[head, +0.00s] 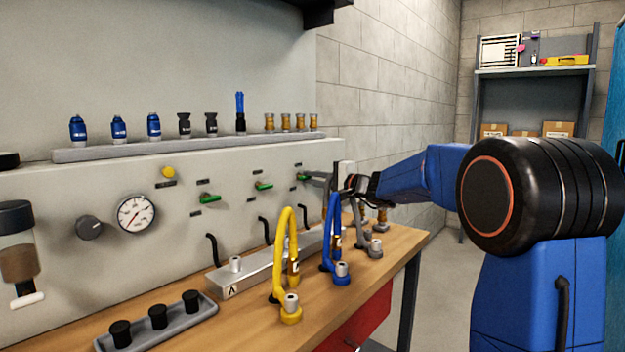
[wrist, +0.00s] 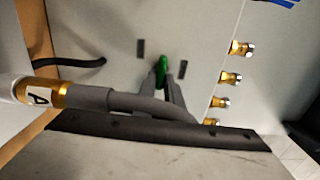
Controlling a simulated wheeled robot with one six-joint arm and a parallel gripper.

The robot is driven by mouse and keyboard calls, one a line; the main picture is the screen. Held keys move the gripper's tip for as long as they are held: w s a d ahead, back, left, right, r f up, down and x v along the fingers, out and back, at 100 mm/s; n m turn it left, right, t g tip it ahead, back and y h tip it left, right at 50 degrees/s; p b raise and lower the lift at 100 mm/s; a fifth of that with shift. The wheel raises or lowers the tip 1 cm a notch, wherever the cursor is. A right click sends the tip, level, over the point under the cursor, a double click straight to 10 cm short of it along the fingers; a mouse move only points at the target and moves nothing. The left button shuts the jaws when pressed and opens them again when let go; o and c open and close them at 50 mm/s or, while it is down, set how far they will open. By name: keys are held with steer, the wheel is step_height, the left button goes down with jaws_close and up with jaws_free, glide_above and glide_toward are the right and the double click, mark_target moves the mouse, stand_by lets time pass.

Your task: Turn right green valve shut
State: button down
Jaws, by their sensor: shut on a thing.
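The right green valve (head: 302,177) is a small green handle on the grey panel, the rightmost of three. In the wrist view its green handle (wrist: 162,70) lies between my fingertips, between two small dark labels on the panel. My gripper (head: 310,178) reaches the panel from the right and is shut on this handle; its two fingers (wrist: 162,84) also show in the wrist view. The fingers hide part of the handle, so its exact angle is hard to tell. The middle green valve (head: 263,186) and the left green valve (head: 208,198) stand free of my gripper.
A grey hose (wrist: 140,103) with a brass end labelled A crosses close before the wrist camera. Yellow (head: 289,240) and blue (head: 333,230) hoses stand on the wooden bench (head: 330,300). Several fittings line the shelf (head: 190,146) above the valves. A gauge (head: 137,215) is further left.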

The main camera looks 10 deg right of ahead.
steer(key=shift+f, duration=0.1)
steer(key=c, duration=1.8)
jaws_free()
steer(key=shift+d, duration=0.1)
steer(key=v, duration=1.7)
steer(key=shift+s, duration=0.15)
steer(key=shift+d, duration=0.1)
